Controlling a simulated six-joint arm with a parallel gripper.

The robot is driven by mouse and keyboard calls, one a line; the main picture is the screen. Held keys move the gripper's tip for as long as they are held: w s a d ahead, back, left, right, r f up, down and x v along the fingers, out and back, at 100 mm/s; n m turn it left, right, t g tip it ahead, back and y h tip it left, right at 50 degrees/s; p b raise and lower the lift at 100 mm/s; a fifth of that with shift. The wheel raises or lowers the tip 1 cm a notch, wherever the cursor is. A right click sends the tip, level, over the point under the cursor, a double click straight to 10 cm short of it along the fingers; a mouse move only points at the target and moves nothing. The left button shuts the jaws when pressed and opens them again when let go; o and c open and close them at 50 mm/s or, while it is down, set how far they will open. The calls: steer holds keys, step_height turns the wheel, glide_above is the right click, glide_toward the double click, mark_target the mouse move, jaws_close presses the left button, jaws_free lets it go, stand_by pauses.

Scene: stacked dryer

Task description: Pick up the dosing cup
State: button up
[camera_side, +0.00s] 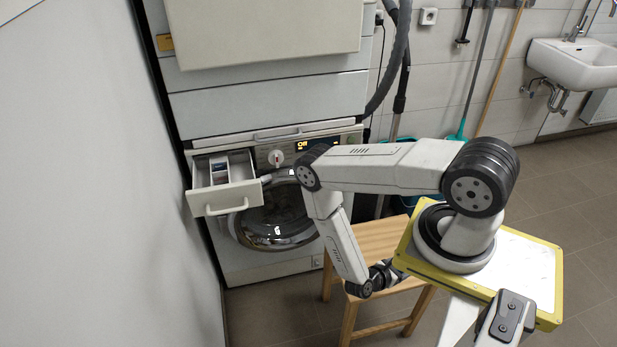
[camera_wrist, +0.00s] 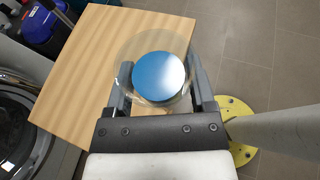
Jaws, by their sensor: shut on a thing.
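In the wrist view, the dosing cup (camera_wrist: 127,58) is a clear round cup with a blue disc-like area (camera_wrist: 160,77) showing inside its rim. My gripper (camera_wrist: 158,82) has a finger on each side of it and is shut on it. The cup is over the wooden stool (camera_wrist: 85,62); I cannot tell whether it touches the seat.
A washing machine (camera_side: 240,265) stands left of the stool (camera_side: 378,238), its detergent drawer (camera_side: 222,196) pulled out. A dryer (camera_side: 265,100) is stacked above. A yellow-edged base plate (camera_side: 540,318) is at the right. Tiled floor (camera_side: 275,312) is clear in front of the washing machine.

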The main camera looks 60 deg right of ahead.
steer(key=shift+s+a+r, duration=0.35)
steer(key=shift+s+a, duration=0.15)
steer(key=shift+s, duration=0.05)
steer(key=shift+s+a+r, duration=0.35)
steer(key=shift+s+a, duration=0.1)
steer(key=shift+s, duration=0.1)
steer(key=shift+w, duration=0.1)
